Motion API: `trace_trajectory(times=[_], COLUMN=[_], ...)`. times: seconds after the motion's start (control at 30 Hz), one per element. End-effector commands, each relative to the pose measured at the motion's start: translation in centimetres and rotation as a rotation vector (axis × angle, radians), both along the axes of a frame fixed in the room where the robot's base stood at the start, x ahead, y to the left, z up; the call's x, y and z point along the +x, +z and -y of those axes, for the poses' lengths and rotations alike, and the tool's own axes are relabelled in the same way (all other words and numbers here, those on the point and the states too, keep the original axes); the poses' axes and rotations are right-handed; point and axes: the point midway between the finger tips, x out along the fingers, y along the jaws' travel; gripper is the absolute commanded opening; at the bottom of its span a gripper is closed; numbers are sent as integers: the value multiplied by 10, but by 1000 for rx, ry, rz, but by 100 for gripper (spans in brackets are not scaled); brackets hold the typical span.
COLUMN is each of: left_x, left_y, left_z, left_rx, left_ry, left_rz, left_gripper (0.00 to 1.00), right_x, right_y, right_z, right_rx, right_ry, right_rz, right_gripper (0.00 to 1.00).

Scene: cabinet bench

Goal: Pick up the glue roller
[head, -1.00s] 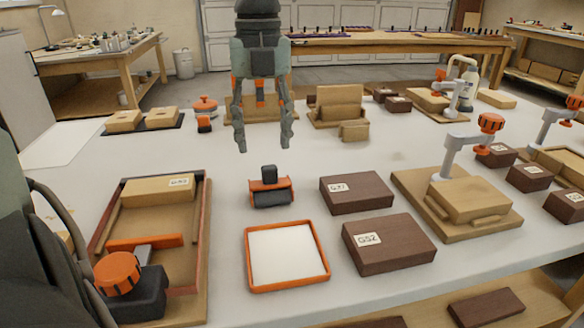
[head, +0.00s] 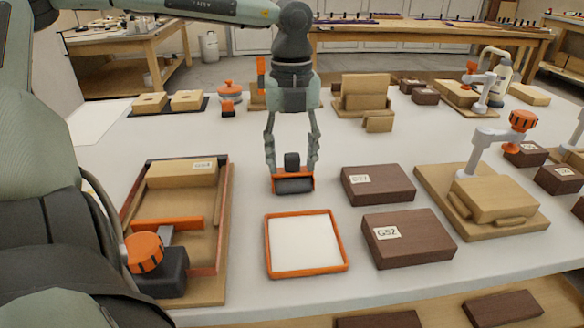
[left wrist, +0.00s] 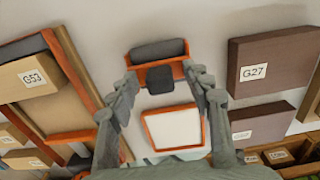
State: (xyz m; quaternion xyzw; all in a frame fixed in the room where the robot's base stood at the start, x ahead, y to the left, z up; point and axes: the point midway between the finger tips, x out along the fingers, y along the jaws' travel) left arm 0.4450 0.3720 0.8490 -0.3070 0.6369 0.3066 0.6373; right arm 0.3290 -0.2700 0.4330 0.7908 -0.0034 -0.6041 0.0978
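The glue roller (head: 293,184) has a dark roller, an orange frame and a black knob-like handle. It sits on the white bench top behind the orange-rimmed tray. My left gripper (head: 292,172) is open and points down over it, with one finger on each side of the handle. In the left wrist view the roller (left wrist: 158,50) lies just past the spread fingertips (left wrist: 151,80), with the black handle between them. I see no clear contact between fingers and handle. My right gripper is in neither view.
The orange-rimmed tray (head: 305,243) with a white inside lies in front of the roller. Dark blocks G27 (head: 378,184) and G52 (head: 408,239) lie to its right. A wooden fixture (head: 223,232) with an orange knob clamp stands to its left. Bare bench shows around the roller.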

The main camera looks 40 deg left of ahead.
Motion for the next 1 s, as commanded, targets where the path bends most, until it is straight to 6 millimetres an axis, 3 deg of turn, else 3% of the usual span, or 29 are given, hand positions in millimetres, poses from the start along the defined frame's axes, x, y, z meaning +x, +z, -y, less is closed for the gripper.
trace_trajectory(times=[0.07,0.37,0.77,1.0], left_x=[0,0,0,1], left_y=[0,0,5,33], left_z=[0,0,0,-1], left_rx=[0,1,1,3], left_ry=[0,0,0,0], left_rz=[0,-1,1,5], left_gripper=[38,0,0,0], right_x=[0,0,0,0], right_y=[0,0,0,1], right_z=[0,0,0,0], right_rx=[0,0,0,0], right_ry=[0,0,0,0], right_rz=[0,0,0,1], right_gripper=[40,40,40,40])
